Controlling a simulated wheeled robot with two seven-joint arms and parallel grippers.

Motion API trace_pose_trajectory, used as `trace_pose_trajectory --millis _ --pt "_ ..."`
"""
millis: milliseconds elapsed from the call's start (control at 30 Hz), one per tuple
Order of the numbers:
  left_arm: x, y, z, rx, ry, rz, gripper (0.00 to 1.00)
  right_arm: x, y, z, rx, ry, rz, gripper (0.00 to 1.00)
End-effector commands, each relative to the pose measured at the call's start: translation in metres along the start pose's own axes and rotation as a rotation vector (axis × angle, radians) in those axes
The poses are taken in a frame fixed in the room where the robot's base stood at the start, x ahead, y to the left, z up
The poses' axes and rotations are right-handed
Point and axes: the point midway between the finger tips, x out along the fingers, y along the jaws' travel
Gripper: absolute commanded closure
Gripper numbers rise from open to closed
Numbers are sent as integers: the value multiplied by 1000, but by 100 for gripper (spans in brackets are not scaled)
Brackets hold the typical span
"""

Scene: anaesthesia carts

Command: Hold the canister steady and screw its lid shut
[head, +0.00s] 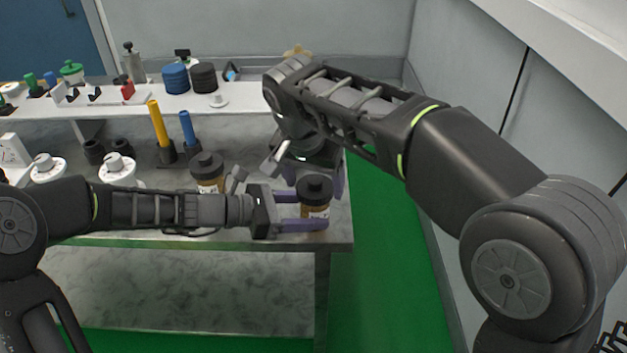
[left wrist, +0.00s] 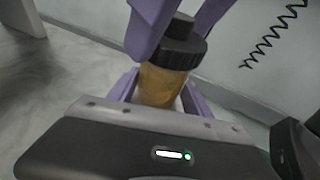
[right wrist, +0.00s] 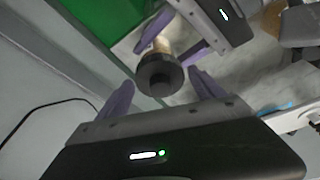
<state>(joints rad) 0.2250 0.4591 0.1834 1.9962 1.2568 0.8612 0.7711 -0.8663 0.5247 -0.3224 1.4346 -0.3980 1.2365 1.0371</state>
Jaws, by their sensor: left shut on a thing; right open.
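The canister (head: 314,212) is amber with a pale label and stands upright near the table's right front corner. Its dark lid (head: 315,187) sits on top; I cannot tell how tightly it is seated. My left gripper (head: 303,224) comes in from the left and is shut around the canister body. In the left wrist view the amber body (left wrist: 163,84) is between the purple fingers. My right gripper (right wrist: 158,97) is open above and behind the canister, with the lid (right wrist: 160,75) showing between and beyond its fingers. The right fingers look apart from the lid.
A second amber canister with a dark lid (head: 207,163) stands left of the held one. Yellow (head: 157,123) and blue (head: 187,128) posts stand farther back. A raised shelf (head: 130,106) holds blue and black cylinders. The table's right edge is close.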

Motion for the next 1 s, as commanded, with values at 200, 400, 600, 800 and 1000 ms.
trace_pose_trajectory --millis 200,400,600,800,1000 --pt "0 0 0 0 0 1 65 0 2 -1 -98 -1 -32 22" --pt "0 0 0 0 0 0 65 0 2 0 -239 0 -75 22" --pt "0 0 0 0 0 0 65 0 2 0 -239 0 -74 22" --pt "0 0 0 0 0 1 65 0 3 -1 -366 -1 -116 22" --pt "0 0 0 0 0 0 65 0 3 -1 -478 1 -149 22"
